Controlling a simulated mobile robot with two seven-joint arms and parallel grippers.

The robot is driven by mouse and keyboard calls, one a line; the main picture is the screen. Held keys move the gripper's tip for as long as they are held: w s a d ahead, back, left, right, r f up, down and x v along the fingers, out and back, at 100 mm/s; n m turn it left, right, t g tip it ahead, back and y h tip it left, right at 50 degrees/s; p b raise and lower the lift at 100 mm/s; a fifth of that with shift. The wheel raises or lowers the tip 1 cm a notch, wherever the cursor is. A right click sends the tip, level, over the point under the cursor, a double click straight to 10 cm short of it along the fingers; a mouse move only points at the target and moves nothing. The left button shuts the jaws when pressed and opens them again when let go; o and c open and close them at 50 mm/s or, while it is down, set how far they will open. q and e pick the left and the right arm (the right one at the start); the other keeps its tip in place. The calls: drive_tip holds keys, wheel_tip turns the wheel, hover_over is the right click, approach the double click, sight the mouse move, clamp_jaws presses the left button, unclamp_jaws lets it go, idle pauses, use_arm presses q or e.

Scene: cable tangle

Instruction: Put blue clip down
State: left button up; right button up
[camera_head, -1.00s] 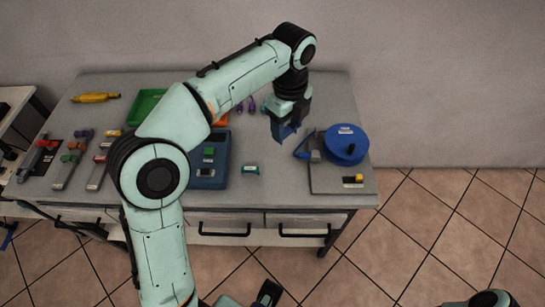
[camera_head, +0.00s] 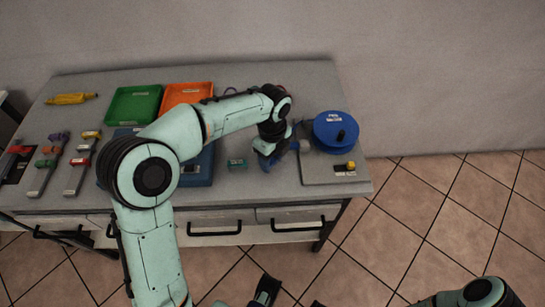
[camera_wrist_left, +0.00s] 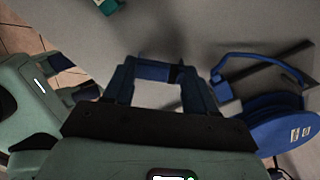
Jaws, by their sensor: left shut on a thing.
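My left gripper (camera_head: 269,160) is low over the table front, between a small teal clip (camera_head: 237,164) and the blue spool (camera_head: 335,133). In the left wrist view, its blue fingers (camera_wrist_left: 158,88) stand apart with a dark blue piece, seemingly the blue clip (camera_wrist_left: 153,70), between their tips. The gripper is shut on it. In the head view the clip is hard to tell from the fingers, and I cannot tell whether it touches the table.
Green (camera_head: 133,104) and orange (camera_head: 188,94) trays stand at the back; a blue tray (camera_head: 202,178) is partly behind my arm. A grey plate (camera_head: 318,174) bears a yellow and black block (camera_head: 346,167). Rails with coloured clips (camera_head: 78,168) lie left. Bare tabletop surrounds the teal clip.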

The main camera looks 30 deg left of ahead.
sight(272, 160)
use_arm(q)
drive_tip(key=shift+f, duration=0.2)
drive_tip(key=o, duration=1.1)
drive_tip(key=shift+c, duration=0.2)
wheel_tip(272, 160, up, 12)
drive_tip(key=p, duration=0.2)
drive_tip(key=shift+r+p, duration=0.15)
drive_tip(key=shift+p, duration=0.25)
